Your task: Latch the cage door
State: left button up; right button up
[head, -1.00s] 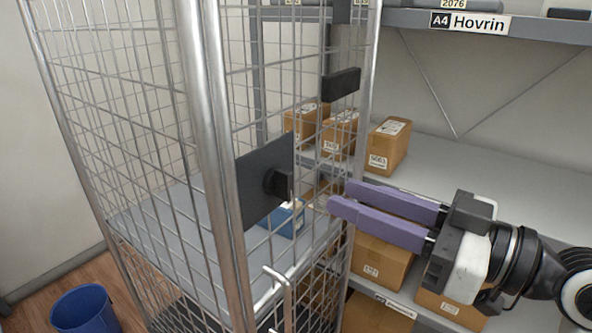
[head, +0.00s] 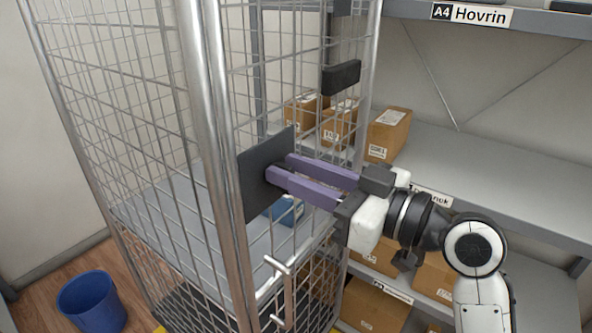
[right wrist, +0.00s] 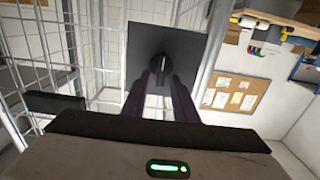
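The wire cage (head: 215,130) stands at the left of the head view, with its mesh door side (head: 290,75) facing right. A dark square latch plate (head: 258,195) sits on that side beside the thick front post. A black latch knob (right wrist: 160,62) sticks out from the plate in the right wrist view; the purple fingers mostly hide it in the head view. My right gripper (head: 279,168) is at the plate, its two fingers apart. In the wrist view its fingertips (right wrist: 159,78) lie at either side of the knob's lower end; I cannot tell if they touch it. My left gripper is not in view.
A blue box (head: 286,211) lies on the cage's shelf. A black block (head: 341,77) is on the mesh above. Shelves (head: 480,170) with several cardboard parcels (head: 388,134) stand behind my right arm. A blue bin (head: 92,303) stands on the floor at left.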

grip_shut()
jog(key=shift+f, duration=0.1)
jog(key=n+b, duration=0.1)
jog(key=n, duration=0.4)
jog(key=s+f+n+b, duration=0.1)
jog(key=n+b, duration=0.1)
jog(key=n, duration=0.4)
jog(key=a+n+b, duration=0.1)
jog(key=n, duration=0.4)
jog(key=shift+s+f+b, duration=0.2)
jog(key=shift+s+b, duration=0.1)
jog(key=shift+b, duration=0.05)
jog(key=shift+f+n, duration=0.15)
jog(key=shift+n, duration=0.85)
